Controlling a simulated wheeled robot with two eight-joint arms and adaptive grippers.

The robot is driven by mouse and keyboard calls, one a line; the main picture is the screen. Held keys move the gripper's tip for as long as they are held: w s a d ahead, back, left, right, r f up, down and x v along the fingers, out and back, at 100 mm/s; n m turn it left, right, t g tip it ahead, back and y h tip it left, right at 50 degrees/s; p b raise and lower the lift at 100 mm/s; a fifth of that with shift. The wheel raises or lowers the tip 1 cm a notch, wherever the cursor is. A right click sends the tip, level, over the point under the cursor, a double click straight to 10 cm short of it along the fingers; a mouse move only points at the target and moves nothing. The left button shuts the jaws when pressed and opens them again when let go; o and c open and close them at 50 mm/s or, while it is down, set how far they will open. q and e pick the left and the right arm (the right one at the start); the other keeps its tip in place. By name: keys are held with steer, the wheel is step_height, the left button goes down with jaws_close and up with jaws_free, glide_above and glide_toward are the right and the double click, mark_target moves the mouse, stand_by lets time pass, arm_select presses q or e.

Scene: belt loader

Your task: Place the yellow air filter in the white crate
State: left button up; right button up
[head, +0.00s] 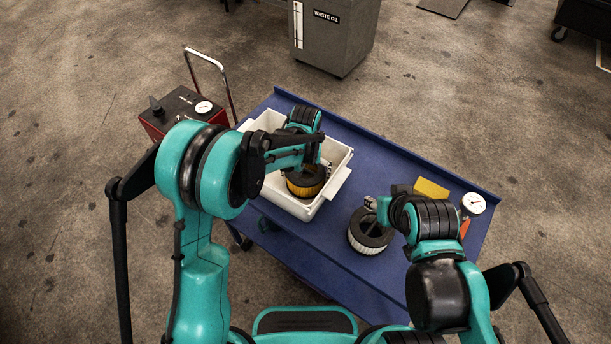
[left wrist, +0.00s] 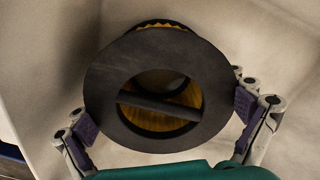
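The yellow air filter (head: 304,187) has a black end cap and stands inside the white crate (head: 335,188). In the left wrist view the filter (left wrist: 110,100) shows its round cap, a crossbar over the hole and yellow pleats inside. My left gripper (head: 318,167) is down in the crate at the filter. Whether the filter's underside touches the crate floor is hidden. My right gripper (head: 371,203) is above a white filter (head: 358,240); its fingers are too small to read.
The crate stands on a blue cart top (head: 400,165). A yellow block (head: 432,188) and a gauge (head: 473,203) lie at the cart's right. A red machine with a gauge (head: 180,108) is left of the cart, and a grey waste oil bin (head: 335,45) is behind it.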

arm_select(q)
steer(key=shift+r, duration=0.15)
steer(key=shift+r+p, duration=0.25)
steer(key=shift+p, duration=0.05)
step_height(320, 180, up, 11)
steer(key=shift+f+p, duration=0.1)
steer(key=shift+p, duration=1.1)
steer(key=shift+r, duration=0.45)
steer(key=s+a+r+t, duration=0.3)
steer(key=s+a+r, duration=0.6)
steer(key=a, duration=0.2)
steer(key=s+a+t, duration=0.4)
steer(key=s+a, duration=0.3)
steer(key=s, duration=0.3)
steer(key=shift+f+n, duration=0.4)
steer(key=shift+a+f, duration=0.1)
